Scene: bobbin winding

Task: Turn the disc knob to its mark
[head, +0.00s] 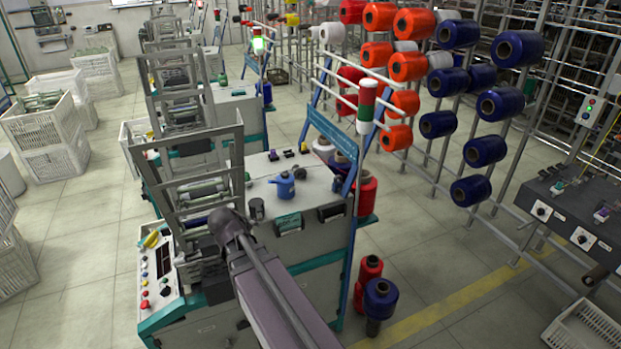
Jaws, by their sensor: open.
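The winding machine's control panel (160,277) is at the lower left, with a dark display and several coloured buttons. A yellow knob (152,239) stands at its upper end; it looks like the disc knob, but its mark is too small to make out. My arm reaches in from the bottom edge to a dark joint above the machine. My gripper (183,262) is among dark parts just right of the panel, open and apart from the yellow knob. Its fingers are small and hard to separate from the machine behind.
A metal frame (190,150) rises behind the panel. A blue can (285,186) and small items stand on the machine top (312,185). Red and blue spools (368,270) stand on the floor at right. White crates (45,135) line the left; the floor between is clear.

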